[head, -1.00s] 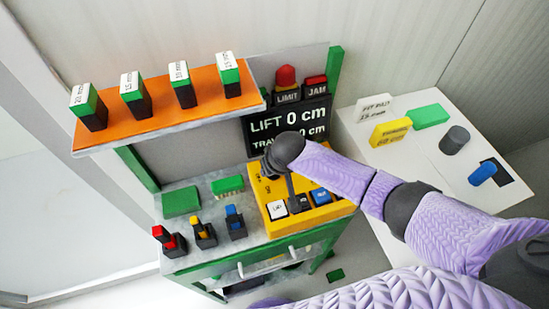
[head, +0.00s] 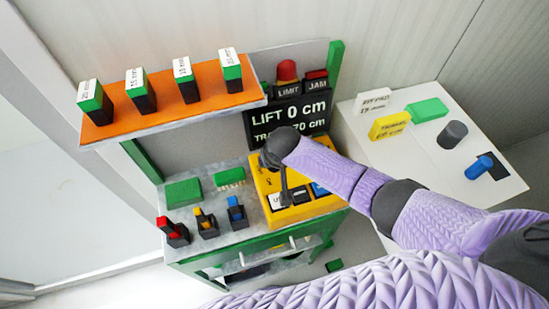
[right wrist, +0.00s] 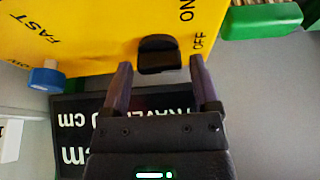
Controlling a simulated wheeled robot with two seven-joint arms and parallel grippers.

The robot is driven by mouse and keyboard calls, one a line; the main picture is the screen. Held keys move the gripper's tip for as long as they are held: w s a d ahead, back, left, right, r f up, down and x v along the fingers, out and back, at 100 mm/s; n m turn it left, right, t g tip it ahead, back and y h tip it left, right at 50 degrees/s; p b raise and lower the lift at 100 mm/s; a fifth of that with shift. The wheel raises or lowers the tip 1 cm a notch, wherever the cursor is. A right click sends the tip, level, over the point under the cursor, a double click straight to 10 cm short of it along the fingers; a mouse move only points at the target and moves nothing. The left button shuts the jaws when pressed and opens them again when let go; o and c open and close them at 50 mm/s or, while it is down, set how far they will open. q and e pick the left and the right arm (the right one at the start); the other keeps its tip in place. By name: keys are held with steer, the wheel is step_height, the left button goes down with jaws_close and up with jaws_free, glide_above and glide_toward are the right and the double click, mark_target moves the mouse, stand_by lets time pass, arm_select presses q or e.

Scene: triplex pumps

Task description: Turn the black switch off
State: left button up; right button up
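The black switch (right wrist: 158,55) sits on the yellow control box in the right wrist view, beside the printed words ON and OFF. My right gripper (right wrist: 160,78) is open, with one finger on each side of the switch. In the head view my right gripper (head: 278,150) is over the back of the yellow box (head: 262,186) and hides the switch. My left gripper is not in view.
A display panel (head: 262,125) stands behind the box. A blue knob (right wrist: 46,77) and the word FAST are at left in the wrist view. An orange shelf (head: 165,120) holds several green-black blocks. A white side table (head: 420,165) holds loose parts.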

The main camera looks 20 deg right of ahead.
steer(key=shift+o, duration=0.7)
steer(key=p+v, duration=0.4)
steer(key=v, duration=0.6)
